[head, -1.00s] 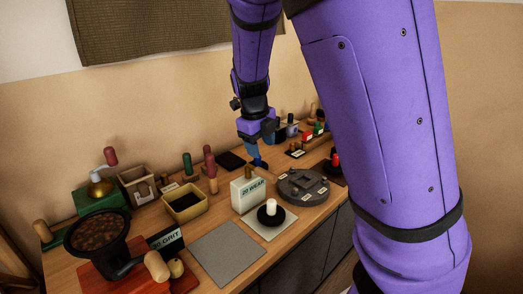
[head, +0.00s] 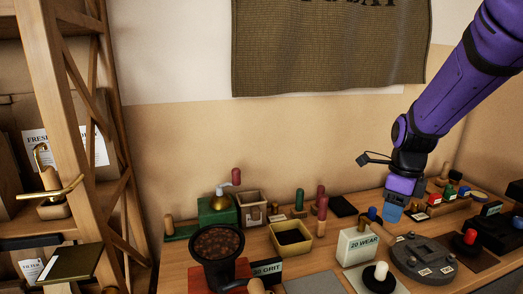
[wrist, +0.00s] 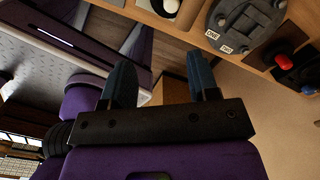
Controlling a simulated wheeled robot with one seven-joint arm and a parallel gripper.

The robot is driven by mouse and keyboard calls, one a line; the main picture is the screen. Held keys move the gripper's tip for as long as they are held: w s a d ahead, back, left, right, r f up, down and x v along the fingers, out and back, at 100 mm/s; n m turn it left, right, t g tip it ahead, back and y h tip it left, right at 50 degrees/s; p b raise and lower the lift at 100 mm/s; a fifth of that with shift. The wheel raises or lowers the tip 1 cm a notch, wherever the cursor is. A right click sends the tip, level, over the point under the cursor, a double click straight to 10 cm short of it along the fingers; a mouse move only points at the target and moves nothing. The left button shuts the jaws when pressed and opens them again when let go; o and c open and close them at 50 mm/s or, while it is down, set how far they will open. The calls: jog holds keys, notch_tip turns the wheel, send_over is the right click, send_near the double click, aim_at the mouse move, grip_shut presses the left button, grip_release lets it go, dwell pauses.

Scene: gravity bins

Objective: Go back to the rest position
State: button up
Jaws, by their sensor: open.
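My gripper (head: 393,211) is at the end of my purple arm in the head view, above the back right part of the wooden bench. In the wrist view its two blue fingers (wrist: 163,85) stand wide apart with nothing between them. In the head view the fingertips are partly seen from the side, and I cannot tell their exact height over the bench. A white block marked "20 WEAR" (head: 357,246) stands in front and to the left of the gripper. A dark grey round fixture (head: 423,259) lies in front and to the right.
The bench (head: 322,265) also holds a pan of brown beans (head: 217,243), a yellow bin (head: 291,237), a green grinder (head: 217,211) and a red-knobbed tool (head: 470,238). A wooden shelf (head: 85,120) stands at the left. The air above the bench's left half is clear.

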jog(key=s+r+n+t, duration=0.2)
jog(key=s+r+n, duration=0.5)
jog(key=s+n, duration=0.3)
jog(key=s+a+r+n+t, duration=0.1)
jog(key=s+r+n+t, duration=0.2)
jog(key=s+r+n, duration=0.3)
jog(key=s+n, duration=0.4)
jog(key=n, duration=0.6)
jog(key=shift+s+a+r, duration=0.2)
jog(key=shift+s+r, duration=0.15)
jog(key=shift+s, duration=0.05)
dwell(0.6)
